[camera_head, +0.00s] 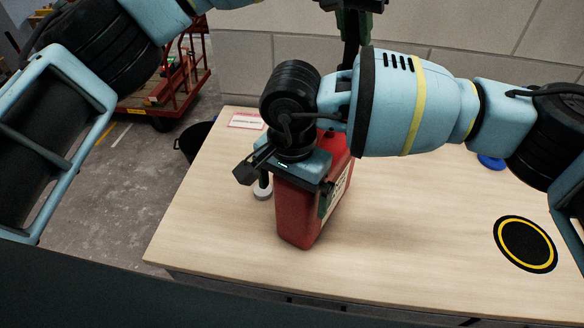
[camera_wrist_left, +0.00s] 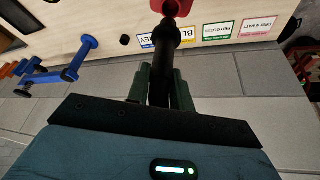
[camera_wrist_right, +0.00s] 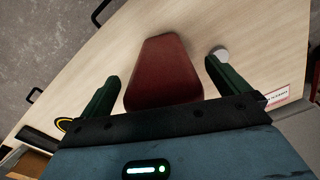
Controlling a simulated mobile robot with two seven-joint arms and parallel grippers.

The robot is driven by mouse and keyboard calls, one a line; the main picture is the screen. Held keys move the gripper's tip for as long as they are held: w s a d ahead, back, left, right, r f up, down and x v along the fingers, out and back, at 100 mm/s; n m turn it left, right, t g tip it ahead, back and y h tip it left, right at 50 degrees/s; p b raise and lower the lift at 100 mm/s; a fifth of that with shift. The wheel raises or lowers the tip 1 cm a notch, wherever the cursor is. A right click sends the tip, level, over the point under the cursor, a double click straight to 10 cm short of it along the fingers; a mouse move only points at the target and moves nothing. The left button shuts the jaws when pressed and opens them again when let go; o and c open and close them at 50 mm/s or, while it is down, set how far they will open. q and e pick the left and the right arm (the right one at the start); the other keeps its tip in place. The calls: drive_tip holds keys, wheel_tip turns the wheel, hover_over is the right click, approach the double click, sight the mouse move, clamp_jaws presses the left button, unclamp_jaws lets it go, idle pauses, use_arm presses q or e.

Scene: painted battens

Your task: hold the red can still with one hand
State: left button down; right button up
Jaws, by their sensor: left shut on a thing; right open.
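The red can (camera_head: 300,215) stands upright on the table near its left end. My right gripper (camera_head: 294,186) is above it, open, with one finger on either side of the can. In the right wrist view the can (camera_wrist_right: 163,72) shows between the two green fingers, with a gap beside each. My left gripper (camera_head: 355,24) is behind the can, shut on a black tube (camera_wrist_left: 165,45) that points downward. A red piece (camera_wrist_left: 172,7) shows at the tube's far end; I cannot tell whether it is part of the can. My right wrist hides much of the can's top.
A small grey-white round piece (camera_head: 263,191) sits close to the can's left side. A black disc with a yellow ring (camera_head: 525,244) lies at the right. A white card (camera_head: 246,121) is at the back left. Bare tabletop (camera_head: 410,215) lies right of the can.

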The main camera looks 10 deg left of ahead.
drive_tip(key=shift+f, duration=0.25)
drive_tip(key=c, duration=1.8)
